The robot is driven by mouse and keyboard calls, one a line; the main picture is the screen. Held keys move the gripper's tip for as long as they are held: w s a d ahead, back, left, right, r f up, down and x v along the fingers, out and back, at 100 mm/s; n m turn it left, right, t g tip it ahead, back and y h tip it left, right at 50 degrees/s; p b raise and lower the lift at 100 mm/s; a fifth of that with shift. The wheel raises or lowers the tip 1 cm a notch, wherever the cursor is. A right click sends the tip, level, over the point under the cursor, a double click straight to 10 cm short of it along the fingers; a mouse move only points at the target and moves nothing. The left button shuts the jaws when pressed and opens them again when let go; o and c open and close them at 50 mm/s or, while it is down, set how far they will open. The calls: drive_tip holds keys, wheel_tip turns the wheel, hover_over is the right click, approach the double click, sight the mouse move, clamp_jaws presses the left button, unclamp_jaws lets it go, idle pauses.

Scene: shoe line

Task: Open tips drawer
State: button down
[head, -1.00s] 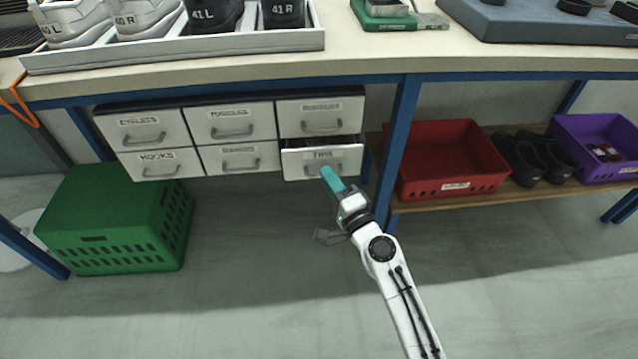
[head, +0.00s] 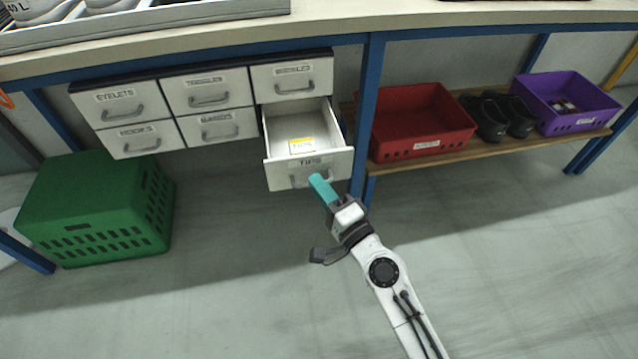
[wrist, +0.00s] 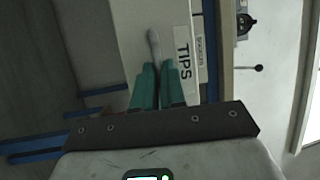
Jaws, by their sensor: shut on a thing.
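The tips drawer (head: 309,172) is the lower right drawer of the white cabinet under the bench. It is pulled well out. Its inside shows a pale floor with a yellow-edged label, and I see nothing else in it. My gripper (head: 318,182), with teal fingers, is at the handle on its front. In the wrist view, the teal fingers (wrist: 157,84) are shut on the grey drawer handle (wrist: 154,46), beside the TIPS label (wrist: 184,53). Part of the handle is hidden between the fingers.
The other cabinet drawers, such as the eyelets drawer (head: 120,103), are closed. A green crate (head: 95,215) stands on the floor at the left. A blue bench leg (head: 366,120), a red bin (head: 416,120) and a purple bin (head: 566,103) are at the right. Floor in front is clear.

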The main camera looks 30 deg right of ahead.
drive_tip(key=shift+f, duration=0.1)
drive_tip(key=c, duration=1.2)
unclamp_jaws()
drive_tip(key=s+b, duration=0.1)
drive_tip(key=s, duration=0.2)
drive_tip(key=s+f+b, duration=0.1)
drive_tip(key=s+b, duration=0.1)
drive_tip(key=s, duration=0.2)
drive_tip(key=s+d+b, duration=0.1)
drive_tip(key=s, duration=0.2)
drive_tip(key=shift+s+f, duration=0.35)
drive_tip(key=shift+a, duration=0.1)
